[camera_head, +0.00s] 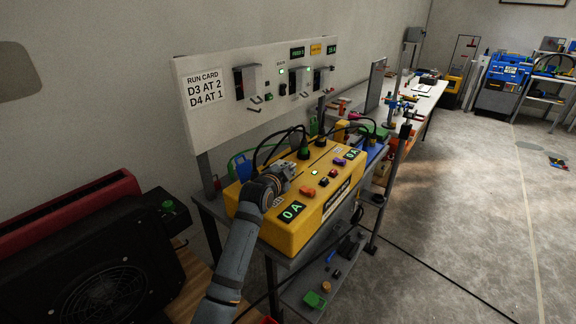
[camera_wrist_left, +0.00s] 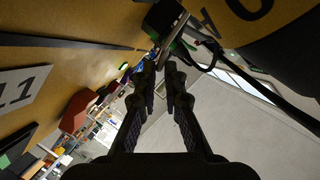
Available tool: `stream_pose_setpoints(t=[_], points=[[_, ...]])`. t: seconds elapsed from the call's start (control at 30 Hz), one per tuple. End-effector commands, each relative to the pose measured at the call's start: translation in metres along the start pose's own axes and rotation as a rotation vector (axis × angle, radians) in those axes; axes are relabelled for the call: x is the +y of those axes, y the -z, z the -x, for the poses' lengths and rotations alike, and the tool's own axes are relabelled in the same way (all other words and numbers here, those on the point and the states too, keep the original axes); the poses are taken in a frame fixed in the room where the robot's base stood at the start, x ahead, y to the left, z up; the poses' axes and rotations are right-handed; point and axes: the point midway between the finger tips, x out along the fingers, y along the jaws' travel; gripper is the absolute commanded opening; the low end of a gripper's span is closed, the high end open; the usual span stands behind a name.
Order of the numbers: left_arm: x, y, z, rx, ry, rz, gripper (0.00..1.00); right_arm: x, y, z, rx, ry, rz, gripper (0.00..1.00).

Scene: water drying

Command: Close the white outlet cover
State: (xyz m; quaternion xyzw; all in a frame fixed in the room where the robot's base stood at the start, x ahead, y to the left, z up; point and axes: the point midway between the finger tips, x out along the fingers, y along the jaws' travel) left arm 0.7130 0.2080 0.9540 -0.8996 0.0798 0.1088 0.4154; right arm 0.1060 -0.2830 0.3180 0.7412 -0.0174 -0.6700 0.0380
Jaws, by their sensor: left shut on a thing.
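On the upright panel (camera_head: 215,105), a white outlet cover (camera_head: 255,78) stands swung open beside a dark socket at the left. Two more whitish covers (camera_head: 304,80) (camera_head: 321,76) are farther right, by their own outlets. My left gripper (camera_head: 285,174) is over the yellow box's upper left part, below and apart from the panel. In the left wrist view its fingers (camera_wrist_left: 166,72) are closed together on a small grey part (camera_wrist_left: 172,42); I cannot tell what it is. A black plug with a green ring (camera_wrist_left: 163,18) is just beyond. My right gripper is not in view.
The yellow box (camera_head: 300,225) with a "0 A" display, buttons and black cables stands on a grey cart below the panel. A red-and-black machine (camera_head: 75,240) is at the left. A cluttered workbench (camera_head: 415,100) is behind. The floor at right (camera_head: 470,210) is mostly clear.

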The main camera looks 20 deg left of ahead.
Motion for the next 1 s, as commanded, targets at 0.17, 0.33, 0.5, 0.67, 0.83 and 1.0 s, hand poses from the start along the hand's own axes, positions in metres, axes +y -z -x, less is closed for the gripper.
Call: stream_pose_setpoints(t=[0.17,0.33,0.5,0.67,0.83,1.0], points=[[0.0126,-0.0077,-0.0026,-0.006,0.046,-0.125,0.0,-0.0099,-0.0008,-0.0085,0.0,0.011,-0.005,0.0],[0.0145,-0.0093,-0.0032,-0.005,0.092,-0.232,0.0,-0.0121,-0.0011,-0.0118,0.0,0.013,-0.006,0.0],[0.0154,-0.01,-0.0035,-0.005,0.112,-0.281,0.0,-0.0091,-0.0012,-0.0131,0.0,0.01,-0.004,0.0],[0.0153,-0.0103,-0.0035,-0.006,0.118,-0.295,0.0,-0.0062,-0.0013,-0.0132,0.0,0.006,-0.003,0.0],[0.0153,-0.0105,-0.0036,-0.006,0.117,-0.295,0.0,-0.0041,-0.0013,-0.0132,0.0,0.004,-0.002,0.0],[0.0153,-0.0106,-0.0036,-0.006,0.117,-0.294,0.19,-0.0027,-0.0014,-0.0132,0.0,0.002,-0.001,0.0]])
